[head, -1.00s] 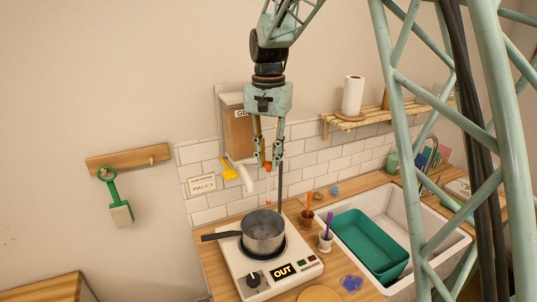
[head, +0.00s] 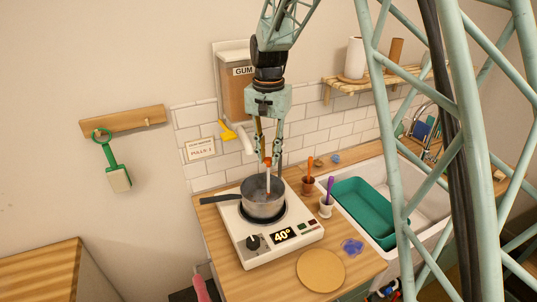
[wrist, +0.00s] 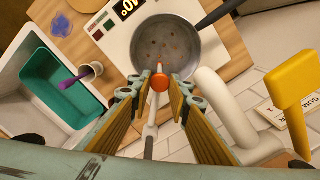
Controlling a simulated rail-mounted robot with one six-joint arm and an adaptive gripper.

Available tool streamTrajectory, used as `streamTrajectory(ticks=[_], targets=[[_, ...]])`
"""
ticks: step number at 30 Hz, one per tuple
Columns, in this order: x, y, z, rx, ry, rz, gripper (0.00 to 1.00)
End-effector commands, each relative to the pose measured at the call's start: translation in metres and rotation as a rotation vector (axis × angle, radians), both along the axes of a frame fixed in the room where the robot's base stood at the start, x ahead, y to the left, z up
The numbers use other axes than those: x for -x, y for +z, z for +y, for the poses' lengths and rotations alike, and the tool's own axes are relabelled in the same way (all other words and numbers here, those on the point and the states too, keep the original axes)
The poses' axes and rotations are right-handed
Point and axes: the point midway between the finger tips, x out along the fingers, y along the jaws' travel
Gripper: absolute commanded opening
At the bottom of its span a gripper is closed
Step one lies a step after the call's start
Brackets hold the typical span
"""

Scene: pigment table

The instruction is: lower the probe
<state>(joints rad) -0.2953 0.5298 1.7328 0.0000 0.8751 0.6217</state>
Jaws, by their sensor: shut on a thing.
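The probe (head: 268,180) is a thin pale rod with an orange collar. My gripper (head: 268,161) is shut on it above the pot, and the orange part shows between the fingers in the wrist view (wrist: 160,82). The probe stands about upright, its lower end inside the grey pot (head: 250,207). I cannot tell whether its tip touches the bottom. The pot sits on a white hotplate (head: 262,243) whose display (head: 283,235) reads 40°. The pot also shows in the wrist view (wrist: 190,30).
A white curved spout (head: 247,137) and a yellow lever (head: 228,131) are close left of my gripper, below the GUM dispenser (head: 230,87). Two small cups (head: 325,207) with coloured sticks stand right of the hotplate. The sink (head: 420,213) holds a green tub (head: 362,205).

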Motion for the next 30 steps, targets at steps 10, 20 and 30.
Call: streamTrajectory(ticks=[10,20,30], targets=[[0.002,-0.005,-0.001,0.002,0.0,0.006,0.32],[0.001,-0.003,0.0,0.002,0.0,0.005,0.32],[0.001,0.016,0.0,0.0,0.0,0.002,0.32]])
